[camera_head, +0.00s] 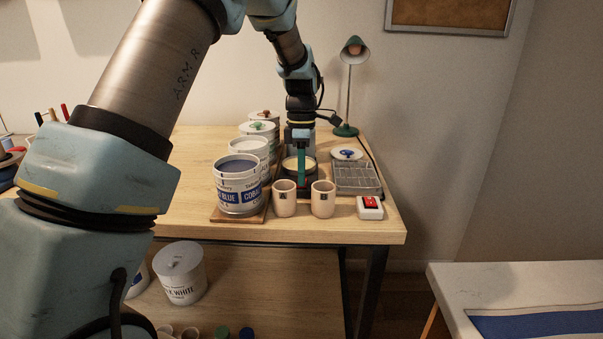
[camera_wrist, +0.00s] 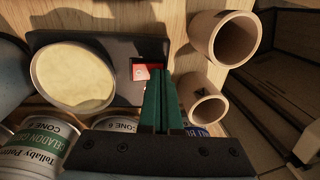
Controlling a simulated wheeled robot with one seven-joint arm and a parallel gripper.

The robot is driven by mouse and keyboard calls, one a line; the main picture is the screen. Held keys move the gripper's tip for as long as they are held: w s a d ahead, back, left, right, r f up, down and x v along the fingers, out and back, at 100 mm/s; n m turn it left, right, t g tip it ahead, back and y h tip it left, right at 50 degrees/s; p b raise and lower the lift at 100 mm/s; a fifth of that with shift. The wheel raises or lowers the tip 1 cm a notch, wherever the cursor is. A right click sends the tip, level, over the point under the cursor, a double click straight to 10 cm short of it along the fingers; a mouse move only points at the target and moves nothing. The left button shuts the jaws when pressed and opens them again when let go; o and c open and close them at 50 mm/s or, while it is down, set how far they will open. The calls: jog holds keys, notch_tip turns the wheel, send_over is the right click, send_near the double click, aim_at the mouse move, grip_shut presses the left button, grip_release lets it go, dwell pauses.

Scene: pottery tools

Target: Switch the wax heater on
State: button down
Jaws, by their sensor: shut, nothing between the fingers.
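The wax heater is a dark flat base (camera_wrist: 100,44) with a round pot of cream-coloured wax (camera_wrist: 75,76), seen in the wrist view. In the head view the wax pot (camera_head: 291,163) shows partly behind my gripper. A small red switch (camera_wrist: 141,73) sits on the base beside the pot. My gripper (camera_wrist: 161,76) is shut and empty, its green fingers pointing down with the tips right by the switch. The fingers partly cover the switch, so I cannot tell whether they touch it or which way it is set. My gripper also shows in the head view (camera_head: 303,181).
Two pinkish cups (camera_head: 285,199) (camera_head: 323,199) stand close in front of the heater. Paint cans (camera_head: 238,184) line its left side.

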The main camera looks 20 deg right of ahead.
jog(key=shift+f, duration=0.1)
jog(key=shift+w+d+r+p, duration=0.2)
jog(key=shift+w+p, duration=0.1)
jog(key=shift+p, duration=0.2)
jog(key=shift+w+d, duration=0.15)
jog(key=shift+w, duration=0.2)
